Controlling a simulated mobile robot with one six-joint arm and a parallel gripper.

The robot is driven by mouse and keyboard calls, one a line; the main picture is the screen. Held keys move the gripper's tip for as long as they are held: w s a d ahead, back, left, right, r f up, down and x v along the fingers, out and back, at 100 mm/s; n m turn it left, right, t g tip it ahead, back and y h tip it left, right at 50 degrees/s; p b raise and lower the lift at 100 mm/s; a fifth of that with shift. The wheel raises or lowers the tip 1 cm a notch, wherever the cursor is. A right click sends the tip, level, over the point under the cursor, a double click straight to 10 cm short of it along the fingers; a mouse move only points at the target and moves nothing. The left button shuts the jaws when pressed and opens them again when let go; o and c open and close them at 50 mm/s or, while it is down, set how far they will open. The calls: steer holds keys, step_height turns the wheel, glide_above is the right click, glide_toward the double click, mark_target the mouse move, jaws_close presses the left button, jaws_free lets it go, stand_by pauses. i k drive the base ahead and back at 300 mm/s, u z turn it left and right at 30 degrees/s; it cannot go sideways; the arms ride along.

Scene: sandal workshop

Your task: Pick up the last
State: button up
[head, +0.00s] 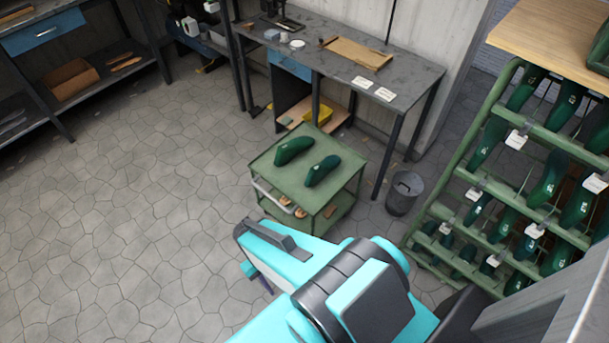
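Two dark green lasts lie on the top of a green metal cart in the head view. One last (294,150) is at the back left of the top, and the other last (323,170) is nearer the front right. My teal arm reaches in from the bottom, in front of the cart. My gripper (258,279) is mostly hidden behind the arm, with only a small part showing at its left edge. Its fingers cannot be made out. It appears apart from both lasts.
The green cart (278,177) has a pale handle and items on its lower shelf. A green rack (474,180) with several tagged lasts stands at the right. A dark bin (404,193) stands between them. A workbench (408,85) is behind. The stone floor at left is clear.

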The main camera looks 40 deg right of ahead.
mark_target(316, 173)
steer(key=u, duration=5.15)
steer(key=i, duration=0.15)
steer(key=z, duration=2.85)
steer(key=k, duration=0.3)
steer(key=z, duration=0.5)
